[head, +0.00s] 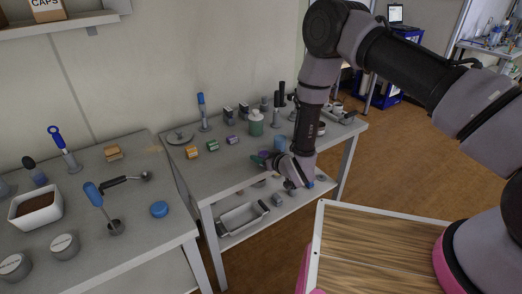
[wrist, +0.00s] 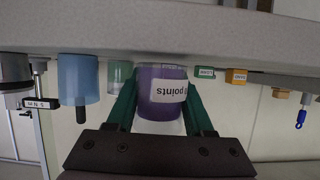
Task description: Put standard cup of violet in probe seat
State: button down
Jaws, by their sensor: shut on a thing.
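The violet standard cup (wrist: 150,92) is between the two green fingers of my gripper (wrist: 158,108) in the wrist view, which shows the scene upside down. I cannot tell there whether the cup touches the tabletop. I cannot make out the probe seat with certainty in either view.
Small orange (head: 192,152), green (head: 212,146) and violet (head: 231,140) boxes stand left of my gripper. A green bottle (head: 256,124) and several upright tools stand behind it. A blue vessel (wrist: 78,78) shows near the cup. The table's front left is bare.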

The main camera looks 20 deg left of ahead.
jog(key=shift+f, duration=0.35)
jog(key=shift+c, duration=1.4)
grip_release()
jog(key=shift+d+r, duration=0.1)
jog(key=shift+r, duration=0.1)
jog(key=v, duration=1.1)
jog(key=shift+s+d+r, duration=0.2)
jog(key=shift+s+d, duration=0.05)
jog(key=shift+d, duration=0.05)
